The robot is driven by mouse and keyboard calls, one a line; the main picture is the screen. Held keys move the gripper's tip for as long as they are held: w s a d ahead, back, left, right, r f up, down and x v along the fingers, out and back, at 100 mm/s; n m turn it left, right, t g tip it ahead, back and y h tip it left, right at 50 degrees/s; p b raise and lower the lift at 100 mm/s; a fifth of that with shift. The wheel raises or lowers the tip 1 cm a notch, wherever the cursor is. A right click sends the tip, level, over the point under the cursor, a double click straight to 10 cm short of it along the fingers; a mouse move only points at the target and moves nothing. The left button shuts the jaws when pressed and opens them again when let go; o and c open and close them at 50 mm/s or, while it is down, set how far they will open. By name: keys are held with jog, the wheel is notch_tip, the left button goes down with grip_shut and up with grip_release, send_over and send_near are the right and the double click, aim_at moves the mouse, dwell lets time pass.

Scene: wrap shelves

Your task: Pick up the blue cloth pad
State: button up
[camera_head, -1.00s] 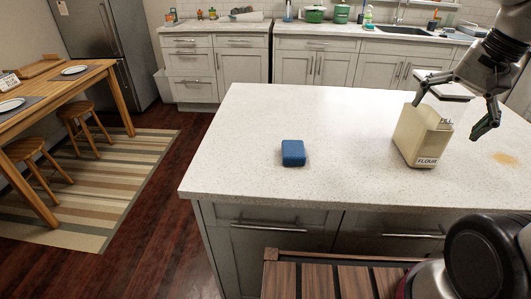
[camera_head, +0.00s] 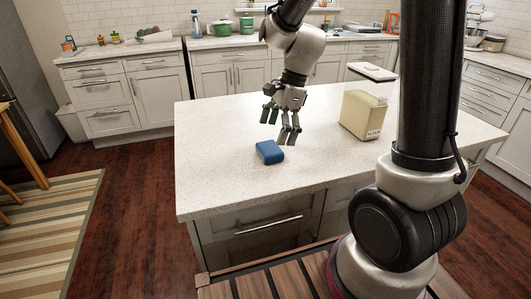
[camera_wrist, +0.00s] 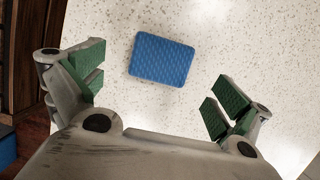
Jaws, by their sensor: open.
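The blue cloth pad (camera_head: 270,152) lies flat on the white speckled island counter (camera_head: 215,180), near its front left part. My gripper (camera_head: 281,124) hangs above the counter, just behind and slightly right of the pad, pointing down. In the wrist view, the pad (camera_wrist: 162,60) lies beyond the fingertips, roughly between their lines. My gripper's green-padded fingers (camera_wrist: 158,88) are spread wide and hold nothing. The pad is fully visible and apart from the fingers.
The counter around the pad is clear. The island's front edge is close to the pad.

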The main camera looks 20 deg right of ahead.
aim_at(270, 147)
jog(key=x, duration=0.5)
jog(key=shift+w, duration=0.1)
jog(key=shift+r, duration=0.1)
jog(key=shift+c, duration=0.2)
jog(key=c, duration=0.9)
notch_tip(270, 147, up, 10)
jog(key=shift+r, duration=0.1)
